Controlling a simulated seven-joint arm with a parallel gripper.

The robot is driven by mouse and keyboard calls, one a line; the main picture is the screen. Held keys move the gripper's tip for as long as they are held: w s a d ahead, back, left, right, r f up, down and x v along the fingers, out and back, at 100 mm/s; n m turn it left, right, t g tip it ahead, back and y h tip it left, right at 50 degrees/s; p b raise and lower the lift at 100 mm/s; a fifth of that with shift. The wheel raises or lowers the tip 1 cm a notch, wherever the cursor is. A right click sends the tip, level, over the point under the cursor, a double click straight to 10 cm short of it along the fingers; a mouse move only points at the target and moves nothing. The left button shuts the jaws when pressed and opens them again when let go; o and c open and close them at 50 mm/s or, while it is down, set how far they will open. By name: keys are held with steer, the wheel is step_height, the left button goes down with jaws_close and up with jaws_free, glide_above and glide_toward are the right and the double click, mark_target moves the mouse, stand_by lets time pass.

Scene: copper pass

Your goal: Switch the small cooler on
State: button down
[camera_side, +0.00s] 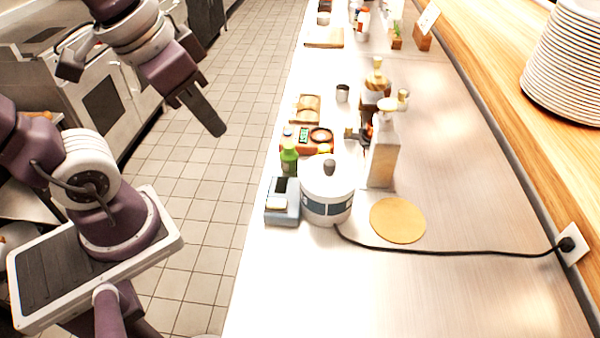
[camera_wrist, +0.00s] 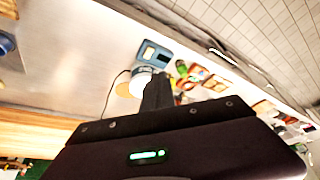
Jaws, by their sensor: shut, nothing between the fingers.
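No plainly marked cooler shows. A round white pot-like appliance (camera_side: 328,192) with a dark lid knob and a dark blue band stands on the counter, its black cord (camera_side: 460,253) running to a wall socket. Whether it is on cannot be told. In the wrist view the same appliance (camera_wrist: 141,71) is partly hidden behind my fingers. A blue-grey box (camera_side: 283,207) with a dark recess and a pale front part stands just left of it, also seen in the wrist view (camera_wrist: 155,53). My gripper (camera_side: 216,128) is shut and empty, above the floor left of the counter, apart from both.
A green bottle (camera_side: 289,159), small trays and a metal dispenser (camera_side: 384,150) stand close behind the appliance. A round tan mat (camera_side: 398,220) lies to its right. Stacked plates (camera_side: 565,65) sit on the wooden ledge. The near counter (camera_side: 400,300) is clear.

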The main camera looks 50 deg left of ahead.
steer(key=s, duration=0.1)
steer(key=s+r+t, duration=0.1)
steer(key=shift+s+a+n, duration=0.3)
steer(key=shift+s, duration=0.05)
steer(key=m+g, duration=0.5)
steer(key=m, duration=2.2)
glide_above(272, 202)
step_height(272, 202, down, 4)
steer(key=shift+f, duration=0.2)
step_height(272, 202, down, 14)
steer(key=shift+f, duration=0.1)
